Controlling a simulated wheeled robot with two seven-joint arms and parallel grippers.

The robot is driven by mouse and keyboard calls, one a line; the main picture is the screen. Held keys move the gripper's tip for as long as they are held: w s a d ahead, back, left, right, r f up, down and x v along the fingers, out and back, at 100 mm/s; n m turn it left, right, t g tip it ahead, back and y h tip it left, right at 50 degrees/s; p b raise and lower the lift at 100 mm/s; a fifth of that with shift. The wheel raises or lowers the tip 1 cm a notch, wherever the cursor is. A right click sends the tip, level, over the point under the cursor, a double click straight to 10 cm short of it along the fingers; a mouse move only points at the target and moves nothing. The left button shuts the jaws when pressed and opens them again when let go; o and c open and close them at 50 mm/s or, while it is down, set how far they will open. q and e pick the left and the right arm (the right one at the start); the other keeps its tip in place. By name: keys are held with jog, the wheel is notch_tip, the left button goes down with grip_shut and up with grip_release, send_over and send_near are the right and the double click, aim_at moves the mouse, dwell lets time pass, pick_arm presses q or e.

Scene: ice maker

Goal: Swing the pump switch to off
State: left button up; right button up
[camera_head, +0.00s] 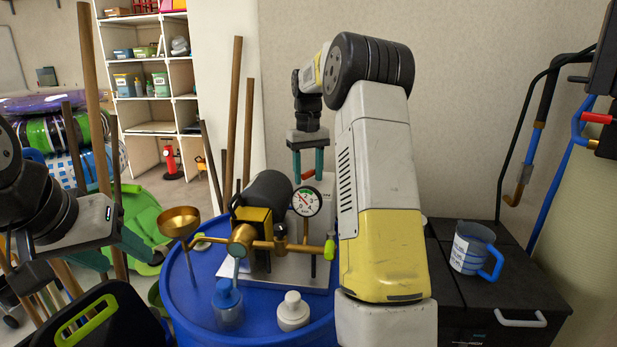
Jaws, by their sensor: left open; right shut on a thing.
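The pump stands on the blue drum, with a black motor (266,190), brass pipework (272,244) and a round pressure gauge (306,201). A small red-orange lever (308,174), which looks like the pump switch, shows just above the gauge. My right gripper (308,177) reaches down from above, its two teal fingers on either side of this lever and shut on it. The lever's mount is mostly hidden behind the gauge and my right arm. My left gripper (134,257) is open and empty at the left, apart from the pump.
A mug (473,249) stands on a black box (510,295) at right. Wooden poles (233,120) lean behind the drum.

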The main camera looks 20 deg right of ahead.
jog(key=shift+w+a+r, duration=0.2)
jog(key=shift+w+r, duration=0.5)
jog(key=shift+r, duration=0.25)
notch_tip(320, 180, up, 3)
jog(key=shift+a+f, duration=0.1)
jog(key=shift+f, duration=0.1)
jog(key=shift+s+d+r, duration=0.1)
jog(key=shift+d+r, duration=0.05)
jog(key=shift+r, duration=0.5)
jog(key=shift+d+r, duration=0.15)
jog(key=shift+r, duration=0.45)
